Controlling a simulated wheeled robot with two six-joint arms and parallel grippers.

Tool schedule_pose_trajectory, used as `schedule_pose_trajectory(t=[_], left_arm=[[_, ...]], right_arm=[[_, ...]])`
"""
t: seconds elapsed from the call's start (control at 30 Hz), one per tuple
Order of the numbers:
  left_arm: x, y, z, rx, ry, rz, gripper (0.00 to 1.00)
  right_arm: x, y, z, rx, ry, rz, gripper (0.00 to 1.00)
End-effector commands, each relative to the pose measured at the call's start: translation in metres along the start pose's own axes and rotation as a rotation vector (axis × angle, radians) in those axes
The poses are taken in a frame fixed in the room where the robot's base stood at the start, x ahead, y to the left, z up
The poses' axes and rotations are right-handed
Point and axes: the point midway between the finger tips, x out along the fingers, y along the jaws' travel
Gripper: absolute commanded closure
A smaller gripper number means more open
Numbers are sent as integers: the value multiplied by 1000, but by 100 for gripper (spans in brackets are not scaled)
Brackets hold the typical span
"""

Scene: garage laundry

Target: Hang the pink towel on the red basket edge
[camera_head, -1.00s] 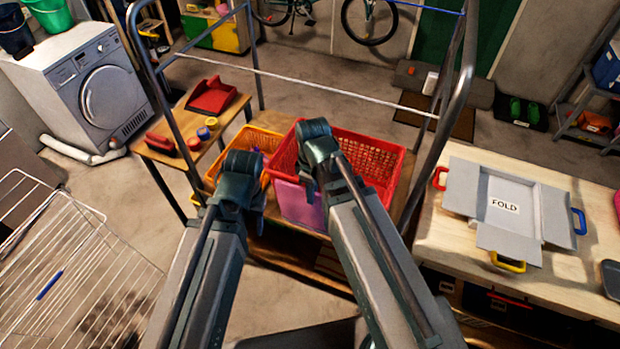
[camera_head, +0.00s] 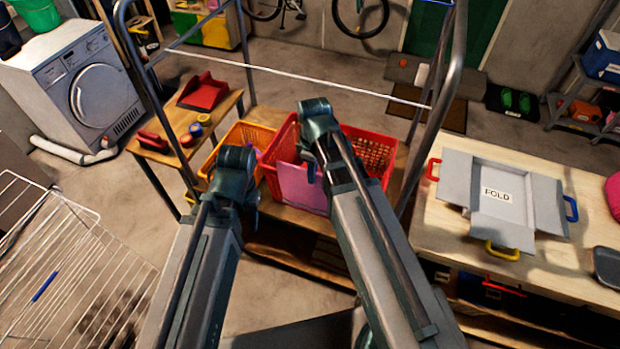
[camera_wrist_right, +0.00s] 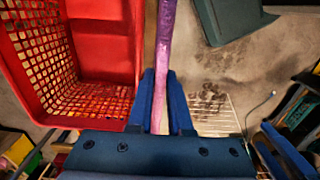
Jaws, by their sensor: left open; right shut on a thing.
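The pink towel (camera_head: 300,188) hangs as a sheet in front of the near wall of the red basket (camera_head: 375,155). My right gripper (camera_head: 312,175) is shut on the towel. In the right wrist view the towel (camera_wrist_right: 164,60) is a thin pink-purple strip between the blue fingers (camera_wrist_right: 160,105). There it runs beside the red basket's wall (camera_wrist_right: 105,50), with a narrow gap in the picture. I cannot tell whether it touches the basket. My left gripper (camera_head: 252,195) is open, in front of the orange basket, its fingertips partly hidden by its wrist.
The orange basket (camera_head: 240,135) stands left of the red one, with something purple inside. Metal rack posts (camera_head: 455,70) and a white line (camera_head: 300,77) surround the baskets. A wooden table with a folding board (camera_head: 530,190) is right; a wire rack (camera_head: 70,270) is left.

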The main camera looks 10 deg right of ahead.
Motion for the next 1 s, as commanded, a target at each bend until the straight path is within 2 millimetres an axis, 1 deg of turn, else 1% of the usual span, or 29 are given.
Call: schedule_pose_trajectory(t=[0.03,0.5,0.6,1.0], left_arm=[[0,0,0,0,0,0,50],[0,0,0,0,0,0,50],[12,1,-1,1,0,0,50],[42,4,-2,5,0,-1,50]], right_arm=[[0,5,-1,1,0,0,100],[0,41,-1,1,0,0,100],[12,40,0,0,0,0,100],[42,39,0,0,0,0,100]])
